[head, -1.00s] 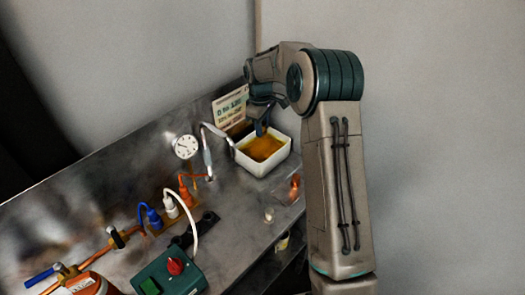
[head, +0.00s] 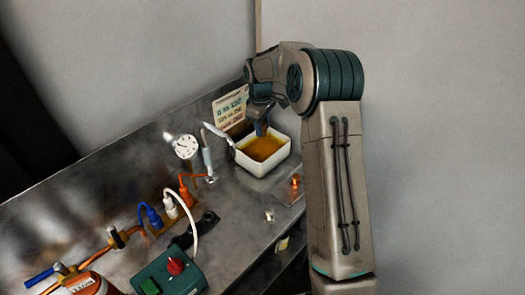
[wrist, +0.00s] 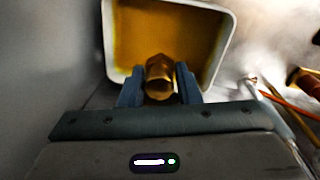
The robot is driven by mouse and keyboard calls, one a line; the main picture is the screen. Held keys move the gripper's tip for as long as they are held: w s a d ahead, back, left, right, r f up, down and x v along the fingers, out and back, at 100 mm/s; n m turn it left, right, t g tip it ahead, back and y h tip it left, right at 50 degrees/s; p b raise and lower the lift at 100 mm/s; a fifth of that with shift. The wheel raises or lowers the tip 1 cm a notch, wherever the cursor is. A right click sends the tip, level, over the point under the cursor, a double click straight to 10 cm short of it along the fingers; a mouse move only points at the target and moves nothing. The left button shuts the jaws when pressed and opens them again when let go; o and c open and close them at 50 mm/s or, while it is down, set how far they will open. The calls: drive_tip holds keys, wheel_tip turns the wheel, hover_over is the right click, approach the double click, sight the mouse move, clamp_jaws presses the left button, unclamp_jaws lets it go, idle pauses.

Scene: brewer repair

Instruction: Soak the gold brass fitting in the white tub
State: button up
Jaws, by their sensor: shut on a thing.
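The white tub (head: 279,164) stands at the back right of the metal bench and holds amber liquid. Its white rim also shows in the wrist view (wrist: 232,40). My gripper (head: 262,129) reaches down over the tub's back edge. In the wrist view my gripper (wrist: 159,84) is shut on the gold brass fitting (wrist: 158,76), which sits between the two blue-grey fingers. The fitting overlaps the tub's near rim and the liquid in that view; I cannot tell how deep it is. In the head view the fitting is hidden.
A printed card (head: 230,107) stands behind the tub. A round gauge (head: 185,146) and blue, white and orange connectors stand to the left. A green box with a red knob (head: 175,266) is at the front. A small copper-coloured part (head: 295,182) lies right of the tub.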

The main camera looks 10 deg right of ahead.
sight(263, 123)
drive_tip(key=shift+r+p, duration=1.4)
drive_tip(key=shift+r, duration=0.6)
